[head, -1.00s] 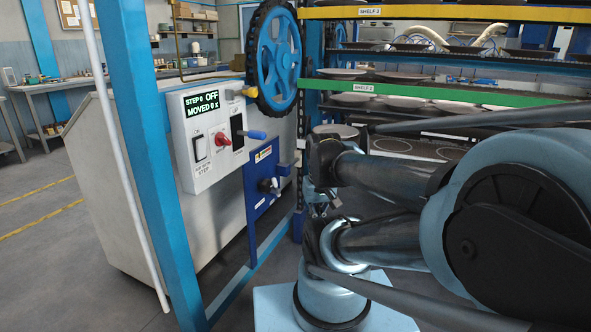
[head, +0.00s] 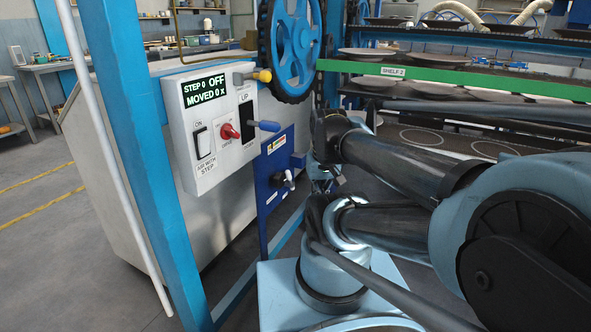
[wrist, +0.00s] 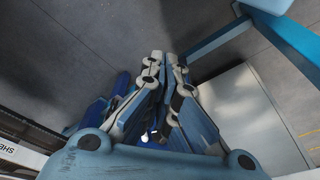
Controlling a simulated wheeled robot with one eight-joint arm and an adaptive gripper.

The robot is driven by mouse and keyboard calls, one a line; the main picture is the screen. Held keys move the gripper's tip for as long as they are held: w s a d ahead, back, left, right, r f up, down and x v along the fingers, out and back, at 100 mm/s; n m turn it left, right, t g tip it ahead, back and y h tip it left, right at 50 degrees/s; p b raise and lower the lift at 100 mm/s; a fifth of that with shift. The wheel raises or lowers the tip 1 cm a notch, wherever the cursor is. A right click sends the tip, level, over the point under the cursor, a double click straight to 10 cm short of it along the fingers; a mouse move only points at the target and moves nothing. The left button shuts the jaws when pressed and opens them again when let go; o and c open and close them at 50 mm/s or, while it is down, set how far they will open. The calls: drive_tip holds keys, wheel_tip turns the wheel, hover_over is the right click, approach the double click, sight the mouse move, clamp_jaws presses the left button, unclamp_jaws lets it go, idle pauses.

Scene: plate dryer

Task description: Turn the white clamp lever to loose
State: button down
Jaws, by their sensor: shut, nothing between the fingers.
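A small clamp lever with a white part (head: 288,179) sits on the blue plate (head: 270,190) low on the machine's side in the head view. It is small there, so its exact angle is hard to tell. My gripper (wrist: 164,58) is shut and empty in the wrist view, its fingers converging above the grey floor. Small white spots show between the finger links, over blue parts; I cannot tell whether they are the lever. In the head view my folded arm stands right of the blue plate, apart from the lever, and the fingers are hard to make out.
A blue handwheel (head: 296,45) is above. A blue post (head: 130,150) stands at left; plate shelves with a green edge (head: 450,80) stand at right.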

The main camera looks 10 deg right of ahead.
drive_tip(key=w+r+m+g+y, duration=0.1)
drive_tip(key=w+r+m, duration=0.25)
drive_tip(key=w, duration=0.75)
drive_tip(key=w+r+m+g+y, duration=0.1)
drive_tip(key=w+r+m, duration=0.25)
drive_tip(key=w, duration=0.75)
drive_tip(key=w+d+f+m+y, duration=0.2)
drive_tip(key=w+f, duration=0.1)
drive_tip(key=w, duration=0.9)
drive_tip(key=w+d+f+m+y, duration=0.1)
drive_tip(key=w+d+f+m, duration=0.2)
drive_tip(key=w+f, duration=0.7)
drive_tip(key=shift+g, duration=0.4)
drive_tip(key=x, duration=0.6)
drive_tip(key=w+x, duration=0.1)
drive_tip(key=x, duration=0.2)
drive_tip(key=shift+a, duration=0.3)
drive_tip(key=shift+s+d, duration=0.1)
